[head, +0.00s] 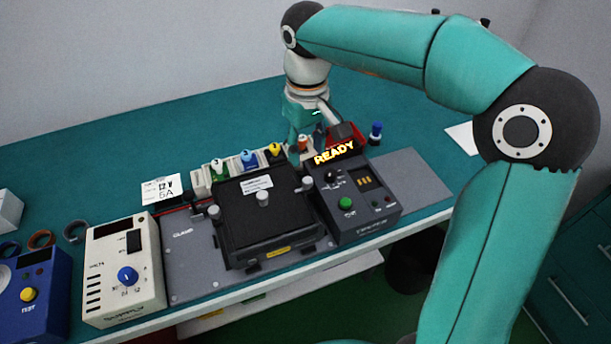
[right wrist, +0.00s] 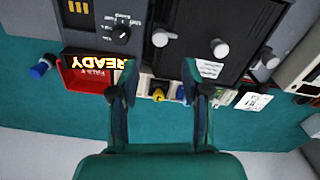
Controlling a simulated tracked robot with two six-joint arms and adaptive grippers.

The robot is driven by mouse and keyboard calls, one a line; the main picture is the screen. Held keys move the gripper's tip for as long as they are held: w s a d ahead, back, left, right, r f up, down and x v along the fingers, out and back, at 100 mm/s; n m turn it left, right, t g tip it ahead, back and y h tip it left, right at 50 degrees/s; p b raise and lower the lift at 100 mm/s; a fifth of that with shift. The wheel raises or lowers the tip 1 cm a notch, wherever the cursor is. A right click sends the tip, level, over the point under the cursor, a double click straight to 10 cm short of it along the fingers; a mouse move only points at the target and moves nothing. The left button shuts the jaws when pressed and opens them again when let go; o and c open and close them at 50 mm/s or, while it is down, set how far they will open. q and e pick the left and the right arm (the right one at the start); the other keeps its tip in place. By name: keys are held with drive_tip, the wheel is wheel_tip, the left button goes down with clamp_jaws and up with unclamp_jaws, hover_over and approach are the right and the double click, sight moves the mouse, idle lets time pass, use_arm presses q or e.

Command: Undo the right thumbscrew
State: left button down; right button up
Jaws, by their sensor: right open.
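The right thumbscrew (head: 308,183) is a grey knob at the right side of the black module (head: 270,225); it also shows in the right wrist view (right wrist: 160,38). A middle grey knob (head: 263,198) and a left grey knob (head: 213,212) stand in line with it. My right gripper (head: 308,138) is behind the module, over the row of coloured knobs. In the right wrist view its two fingers (right wrist: 159,75) are spread and empty, with the right thumbscrew ahead of them, apart from the tips. My left gripper is not in view.
A dark control box (head: 350,222) with a green button stands close right of the module, with a lit READY sign (head: 334,153) and a red tray (right wrist: 85,78) behind. A cream supply box (head: 125,270) stands left. The teal bench behind is mostly clear.

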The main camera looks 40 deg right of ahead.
sight(307, 179)
wheel_tip(307, 179, down, 8)
drive_tip(key=shift+s+f, duration=0.1)
drive_tip(key=shift+f, duration=0.05)
idle(0.3)
clamp_jaws()
drive_tip(key=shift+a, duration=0.15)
